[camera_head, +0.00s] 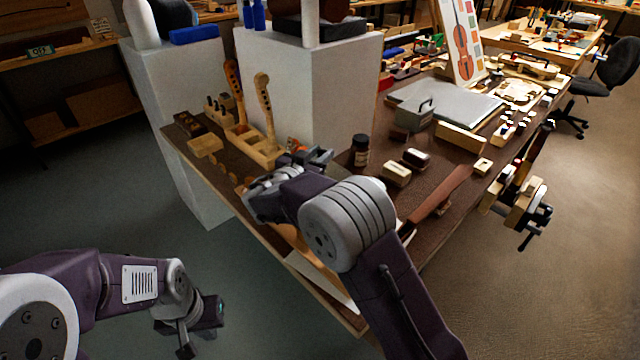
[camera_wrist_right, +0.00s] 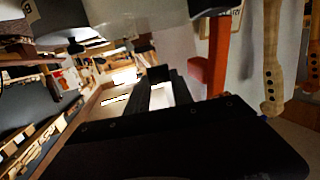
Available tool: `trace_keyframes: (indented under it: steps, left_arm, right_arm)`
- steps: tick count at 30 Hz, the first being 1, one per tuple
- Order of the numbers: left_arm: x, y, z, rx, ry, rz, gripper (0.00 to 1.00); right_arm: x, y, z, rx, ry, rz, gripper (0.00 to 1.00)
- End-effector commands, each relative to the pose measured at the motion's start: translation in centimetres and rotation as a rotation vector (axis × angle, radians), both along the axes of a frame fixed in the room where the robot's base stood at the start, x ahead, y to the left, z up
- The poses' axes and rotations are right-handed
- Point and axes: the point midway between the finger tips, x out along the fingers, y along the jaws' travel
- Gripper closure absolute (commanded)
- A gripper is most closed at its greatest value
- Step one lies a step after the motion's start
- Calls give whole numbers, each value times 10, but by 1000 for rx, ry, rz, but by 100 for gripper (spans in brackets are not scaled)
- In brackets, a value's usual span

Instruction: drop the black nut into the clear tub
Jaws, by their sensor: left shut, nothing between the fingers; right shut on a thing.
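My right gripper (camera_head: 318,157) is over the brown bench beside the divided wooden box, mostly hidden behind my own wrist in the head view. In the right wrist view its two dark fingers (camera_wrist_right: 161,92) are close together on a small dark block at their tips (camera_wrist_right: 158,74), which looks like the black nut. The nut's outline is hard to make out against the fingers. I cannot make out the clear tub in either view. My left gripper (camera_head: 204,314) is shut and empty, low over the floor and away from the bench.
A wooden box (camera_head: 262,152) with upright violin necks (camera_head: 265,105) stands left of my right gripper. A dark jar (camera_head: 360,150) and small blocks (camera_head: 397,173) lie to its right. A white pedestal (camera_head: 335,100) rises behind. Floor on the left is free.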

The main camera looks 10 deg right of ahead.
Motion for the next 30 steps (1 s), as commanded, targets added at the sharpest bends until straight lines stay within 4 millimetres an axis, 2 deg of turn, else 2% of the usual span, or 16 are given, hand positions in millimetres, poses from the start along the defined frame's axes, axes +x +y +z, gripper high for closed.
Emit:
trace_keyframes:
  steps: [3,10,11,13,23,30]
  left_arm:
    - [0,0,-1,0,0,0,100]
    - [0,0,-1,0,0,0,100]
    - [0,0,-1,0,0,0,100]
    - [0,0,-1,0,0,0,100]
    - [0,0,-1,0,0,0,100]
    - [0,0,-2,0,0,0,100]
  right_arm:
    - [0,0,-6,1,1,0,100]
    - [0,0,-6,1,1,0,100]
    - [0,0,-6,1,1,0,67]
    - [0,0,-6,0,0,0,47]
    - [-5,5,-5,1,0,4,47]
    - [-46,36,3,1,0,5,47]
